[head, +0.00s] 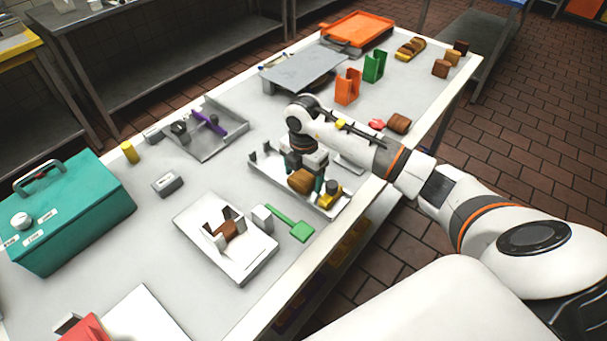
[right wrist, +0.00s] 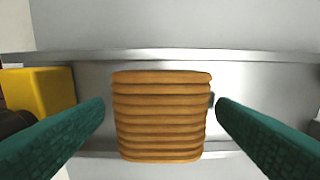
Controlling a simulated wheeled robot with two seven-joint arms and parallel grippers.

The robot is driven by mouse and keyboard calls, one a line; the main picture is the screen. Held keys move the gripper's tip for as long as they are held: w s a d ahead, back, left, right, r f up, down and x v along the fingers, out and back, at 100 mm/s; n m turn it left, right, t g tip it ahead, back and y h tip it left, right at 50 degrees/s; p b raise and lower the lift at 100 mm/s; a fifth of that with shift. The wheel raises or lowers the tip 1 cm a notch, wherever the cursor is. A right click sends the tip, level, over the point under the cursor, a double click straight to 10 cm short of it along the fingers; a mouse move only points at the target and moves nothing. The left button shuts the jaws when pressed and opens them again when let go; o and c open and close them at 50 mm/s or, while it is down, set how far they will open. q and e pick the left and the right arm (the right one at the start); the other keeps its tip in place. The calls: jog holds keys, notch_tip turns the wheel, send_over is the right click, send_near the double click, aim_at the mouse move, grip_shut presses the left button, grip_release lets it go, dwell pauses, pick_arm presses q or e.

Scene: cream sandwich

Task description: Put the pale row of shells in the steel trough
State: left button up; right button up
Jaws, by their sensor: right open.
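The pale row of shells (head: 300,181), golden tan and ridged, lies in the steel trough (head: 265,172) near the table's front edge. In the right wrist view the row (right wrist: 160,118) sits between my fingers on the bare metal of the trough (right wrist: 240,80). My right gripper (head: 305,176) is open, with one teal finger on each side of the row. In the right wrist view a gap shows between the row and each fingertip of my right gripper (right wrist: 160,106). My left gripper is not in view.
A yellow block with a dark knob (head: 330,194) stands at the trough's near end. A white tray (head: 240,265) with a brown piece, a green spatula (head: 298,230) and a brown row (head: 398,123) lie nearby. A teal box (head: 75,215) stands at left.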

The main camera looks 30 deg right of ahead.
aim_at(304, 176)
notch_tip(304, 176, up, 12)
jog(key=b, duration=0.2)
dwell(0.6)
